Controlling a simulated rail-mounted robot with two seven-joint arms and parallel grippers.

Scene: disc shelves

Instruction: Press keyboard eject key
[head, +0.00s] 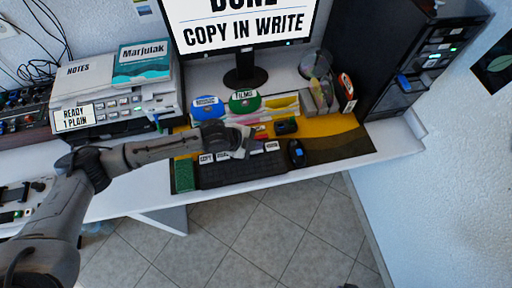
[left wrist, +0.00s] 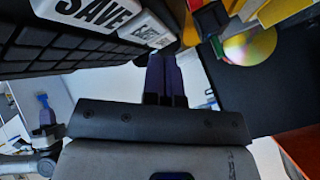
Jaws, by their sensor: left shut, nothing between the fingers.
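The black keyboard (head: 225,174) lies at the front of the desk, with white labelled keys along its back edge. A key marked COPY (head: 206,158) is at its left end. A white key (head: 271,146) at its right end has lettering too small to read surely. My left gripper (head: 243,153) is over the back edge and hides part of the key row. In the left wrist view its fingers (left wrist: 165,60) are shut and empty, their tips close to a white key (left wrist: 150,31) with unclear lettering, beside the SAVE key (left wrist: 92,10). I cannot tell whether they touch. No key reading EJECT is legible.
The monitor (head: 245,27) shows "COPY IN WRITE". A dark mouse (head: 297,153) sits right of the keyboard, a green block (head: 184,175) left. Blue (head: 206,108) and green (head: 244,101) labelled items stand behind. A black drive tower (head: 385,45) stands at right.

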